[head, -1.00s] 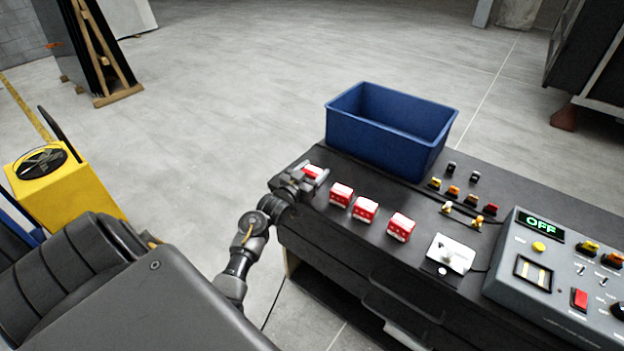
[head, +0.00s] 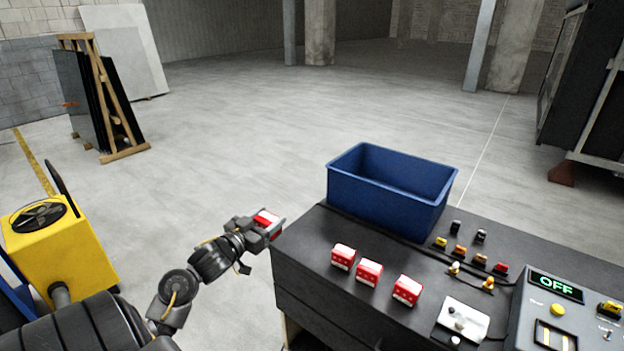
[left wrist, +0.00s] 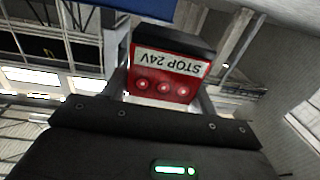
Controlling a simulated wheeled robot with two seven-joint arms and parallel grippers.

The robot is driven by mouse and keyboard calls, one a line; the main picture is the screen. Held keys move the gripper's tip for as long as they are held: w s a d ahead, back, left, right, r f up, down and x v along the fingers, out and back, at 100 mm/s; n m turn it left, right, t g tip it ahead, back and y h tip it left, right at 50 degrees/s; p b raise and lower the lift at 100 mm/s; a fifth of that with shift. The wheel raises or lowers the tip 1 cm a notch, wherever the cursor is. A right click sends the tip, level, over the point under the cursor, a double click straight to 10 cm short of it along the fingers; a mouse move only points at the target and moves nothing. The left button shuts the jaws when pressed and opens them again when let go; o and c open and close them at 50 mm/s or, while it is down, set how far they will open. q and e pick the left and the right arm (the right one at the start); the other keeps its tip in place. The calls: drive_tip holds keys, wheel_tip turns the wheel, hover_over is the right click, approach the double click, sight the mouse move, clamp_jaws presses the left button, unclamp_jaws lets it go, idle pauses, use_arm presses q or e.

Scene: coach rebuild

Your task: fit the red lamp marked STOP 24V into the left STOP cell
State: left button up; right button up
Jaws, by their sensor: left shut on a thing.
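My left gripper (head: 264,226) is shut on a red lamp (head: 266,217) and holds it up beside the left edge of the black bench. In the left wrist view the held lamp (left wrist: 165,76) fills the space between the fingers. Its white label reads STOP 24V, upside down in that view, beside a row of round red lenses. More red lamps with white parts stand in a row on the bench: a left one (head: 343,256), a middle one (head: 368,271) and a right one (head: 407,290). No STOP cell shows in these views. My right gripper is not in view.
A blue bin (head: 385,190) stands on the bench's back left. Several small coloured parts (head: 460,251) and a white plate (head: 463,319) lie right of the lamps. A grey control panel (head: 560,310) reads OFF. A yellow machine (head: 55,250) stands at left.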

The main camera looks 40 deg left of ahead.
use_arm(q)
drive_tip(key=s+d+r+m+h, duration=0.1)
drive_tip(key=d+r, duration=0.1)
drive_tip(key=d, duration=2.7)
drive_tip(key=shift+d+r+h, duration=0.25)
drive_tip(key=shift+h, duration=0.05)
drive_tip(key=shift+a, duration=0.15)
